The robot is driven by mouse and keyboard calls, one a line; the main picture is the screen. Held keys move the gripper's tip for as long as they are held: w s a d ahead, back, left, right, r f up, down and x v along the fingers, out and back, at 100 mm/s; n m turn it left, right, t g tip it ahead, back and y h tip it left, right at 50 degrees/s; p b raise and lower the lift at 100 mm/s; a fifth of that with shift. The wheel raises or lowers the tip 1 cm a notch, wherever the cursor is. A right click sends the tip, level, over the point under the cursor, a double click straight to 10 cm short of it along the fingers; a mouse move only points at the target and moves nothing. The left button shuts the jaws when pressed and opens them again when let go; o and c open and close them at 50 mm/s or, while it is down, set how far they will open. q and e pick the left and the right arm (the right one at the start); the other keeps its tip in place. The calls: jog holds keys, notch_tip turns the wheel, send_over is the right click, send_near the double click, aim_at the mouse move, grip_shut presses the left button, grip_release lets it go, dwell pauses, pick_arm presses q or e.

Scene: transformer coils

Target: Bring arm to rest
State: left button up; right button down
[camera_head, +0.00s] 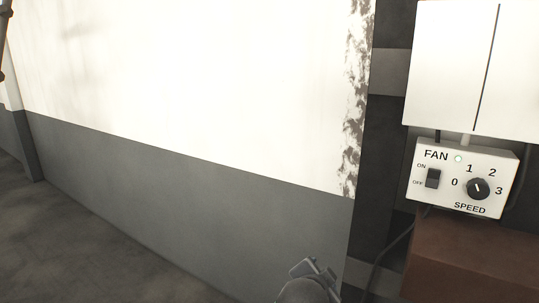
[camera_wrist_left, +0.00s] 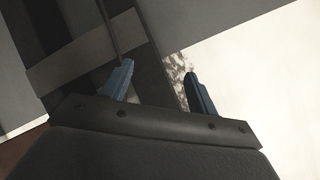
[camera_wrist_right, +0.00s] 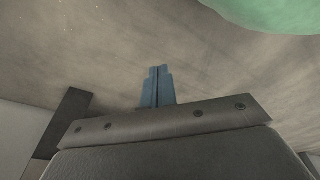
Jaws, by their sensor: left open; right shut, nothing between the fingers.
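My left gripper (camera_wrist_left: 158,75) is open in the left wrist view, with its two blue fingers apart and nothing between them. A dark pillar and a white wall lie beyond it. In the head view a gripper (camera_head: 314,268), by that background my left one, points up from the bottom edge in front of the grey lower wall. My right gripper (camera_wrist_right: 158,88) is shut and empty in the right wrist view, its blue fingers together before a mottled grey-brown surface. I cannot make out the right gripper in the head view.
A white-and-grey wall (camera_head: 190,165) fills the head view. At right are a fan control box (camera_head: 465,177) with switch and knob, a white cabinet (camera_head: 445,65) above it, a brown block (camera_head: 465,265) below and a hanging cable. A green rounded thing (camera_wrist_right: 275,12) shows in the right wrist view.

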pick_arm(q)
jog(key=s+a+f+n+g+y, duration=0.1)
jog(key=s+a+f+n+g, duration=0.15)
jog(key=s+a+f, duration=0.5)
jog(key=s+a+f+n+g+y, duration=0.2)
jog(key=a+f+n, duration=0.2)
jog(key=a+f, duration=0.75)
jog(key=s+a+f+n+g+y, duration=0.1)
jog(key=s+a+f+n+g, duration=0.1)
jog(key=s+a+f, duration=0.6)
jog(key=s+a+f+n+g+y, duration=0.1)
jog(key=s+a+f+n, duration=0.15)
jog(key=s+a, duration=0.55)
notch_tip(320, 180, down, 26)
jog(key=w+d+g+b, duration=0.1)
jog(key=d+b, duration=0.1)
jog(key=d, duration=0.1)
jog(key=s+f, duration=0.4)
jog(key=f, duration=0.9)
jog(key=s+f+b, duration=0.1)
jog(key=s+f, duration=0.3)
jog(key=f, duration=0.9)
jog(key=shift+s+d+m+g+h, duration=0.15)
jog(key=shift+m+g+h, duration=0.15)
jog(key=shift+g, duration=0.15)
pick_arm(e)
notch_tip(320, 180, up, 6)
jog(key=w+a, duration=0.2)
jog(key=shift+a+g, duration=0.3)
jog(key=shift+a, duration=0.05)
